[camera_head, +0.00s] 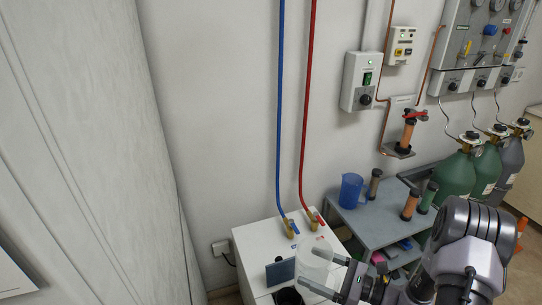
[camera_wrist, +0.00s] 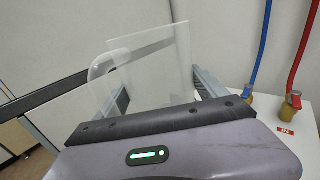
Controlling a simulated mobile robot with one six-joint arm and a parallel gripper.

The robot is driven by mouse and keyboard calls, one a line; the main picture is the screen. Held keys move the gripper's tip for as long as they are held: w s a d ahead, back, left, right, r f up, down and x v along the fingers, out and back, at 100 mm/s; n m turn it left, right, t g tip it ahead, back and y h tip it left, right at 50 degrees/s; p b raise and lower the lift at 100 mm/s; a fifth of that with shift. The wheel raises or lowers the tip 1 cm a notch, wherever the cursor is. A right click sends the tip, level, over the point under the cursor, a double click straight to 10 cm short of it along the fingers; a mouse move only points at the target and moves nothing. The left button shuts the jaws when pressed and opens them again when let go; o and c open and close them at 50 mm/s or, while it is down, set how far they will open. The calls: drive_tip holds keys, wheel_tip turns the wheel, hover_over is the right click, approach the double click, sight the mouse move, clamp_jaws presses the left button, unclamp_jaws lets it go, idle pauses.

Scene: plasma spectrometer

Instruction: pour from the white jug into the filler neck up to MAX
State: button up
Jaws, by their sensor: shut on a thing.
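The white jug (camera_head: 315,255) is translucent and is held above the white cabinet. My gripper (camera_head: 322,272) is shut on it. In the wrist view the jug (camera_wrist: 150,62) stands between my two fingers, with its looped handle to the left. I cannot tell its liquid level or its exact tilt. A dark round opening (camera_head: 288,297) at the bottom edge of the head view, on the cabinet top below and left of the jug, may be the filler neck. No MAX mark is readable.
The white cabinet (camera_head: 262,240) carries a dark upright panel (camera_head: 279,272) and brass valves with blue and red pipes. A grey cart (camera_head: 378,228) at right holds a blue jug (camera_head: 350,190) and several brown cylinders. Gas bottles (camera_head: 457,175) stand beyond. A wall socket (camera_head: 221,247) is left of the cabinet.

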drive_tip(key=shift+m+t+h, duration=0.5)
drive_tip(key=shift+m+t, duration=0.1)
drive_tip(key=shift+t, duration=0.2)
wheel_tip(320, 180, up, 5)
drive_tip(key=shift+s+f, duration=0.1)
drive_tip(key=shift+f, duration=0.05)
